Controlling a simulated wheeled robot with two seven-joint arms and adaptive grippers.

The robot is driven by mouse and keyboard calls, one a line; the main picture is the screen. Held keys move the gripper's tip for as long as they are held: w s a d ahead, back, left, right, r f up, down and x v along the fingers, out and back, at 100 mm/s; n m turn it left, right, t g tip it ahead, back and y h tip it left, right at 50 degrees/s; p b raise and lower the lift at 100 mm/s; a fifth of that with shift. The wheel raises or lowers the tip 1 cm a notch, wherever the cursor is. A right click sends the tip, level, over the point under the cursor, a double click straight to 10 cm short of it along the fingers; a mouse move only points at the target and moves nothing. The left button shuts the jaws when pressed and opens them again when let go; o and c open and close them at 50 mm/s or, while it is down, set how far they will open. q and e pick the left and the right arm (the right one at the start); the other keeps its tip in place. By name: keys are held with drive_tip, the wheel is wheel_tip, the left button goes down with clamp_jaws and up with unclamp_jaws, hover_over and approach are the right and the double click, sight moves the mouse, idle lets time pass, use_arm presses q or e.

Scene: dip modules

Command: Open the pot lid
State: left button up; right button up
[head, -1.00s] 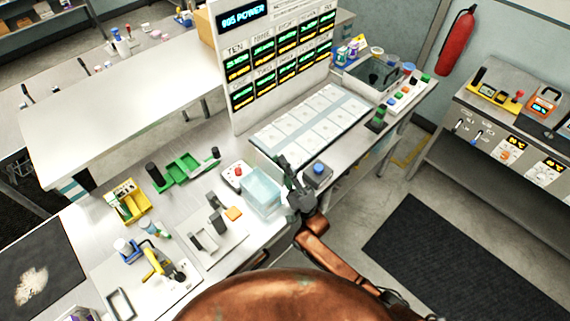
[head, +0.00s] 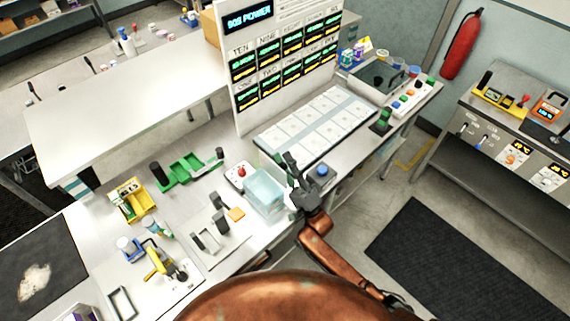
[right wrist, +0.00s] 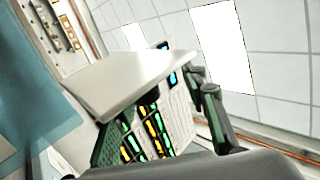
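I cannot make out a clear pot with a lid in the head view. A pale blue see-through box (head: 264,192) stands on the bench, just left of my right gripper. My right gripper (head: 286,158) is raised beside that box, near the bench's front edge, and appears empty. In the right wrist view, its two dark fingers (right wrist: 158,125) stand apart, with the lit display board showing between them. My left gripper is not in view.
A blue-button box (head: 321,171) is just right of my right gripper. The display board (head: 285,55) rises behind the bench. A red-button box (head: 240,173), green holder (head: 188,168) and yellow rack (head: 131,200) stand to the left. A dark-topped container (head: 378,77) is at the back right.

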wheel_tip(320, 180, up, 7)
drive_tip(key=shift+d+f, duration=0.1)
drive_tip(key=shift+d, duration=0.05)
drive_tip(key=shift+r, duration=0.5)
